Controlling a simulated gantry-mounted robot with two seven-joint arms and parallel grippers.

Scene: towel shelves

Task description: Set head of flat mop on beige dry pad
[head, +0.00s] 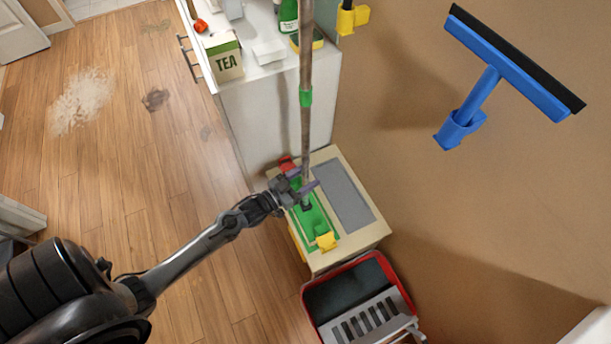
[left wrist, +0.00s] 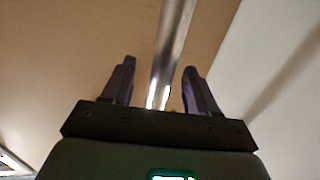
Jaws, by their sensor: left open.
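The flat mop has a long grey pole (head: 306,125) with a green collar, standing nearly upright. Its green head (head: 312,222) lies on the left half of the top of a beige box-like stand (head: 372,228); a red piece and a yellow piece show at its ends. I cannot tell a separate beige dry pad apart from this beige surface. My left gripper (head: 295,187) is at the lower pole, just above the head. In the left wrist view, the pole (left wrist: 172,50) passes between the two spread fingers, which stand apart from it. My right gripper is not in view.
A grey panel (head: 344,193) lies beside the mop head. A red bucket with a grey wringer (head: 363,317) stands in front. A white cabinet (head: 265,105) behind carries a tea box (head: 224,58) and a green bottle. A blue squeegee (head: 478,98) hangs on the right wall. Floor at left is open, with stains.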

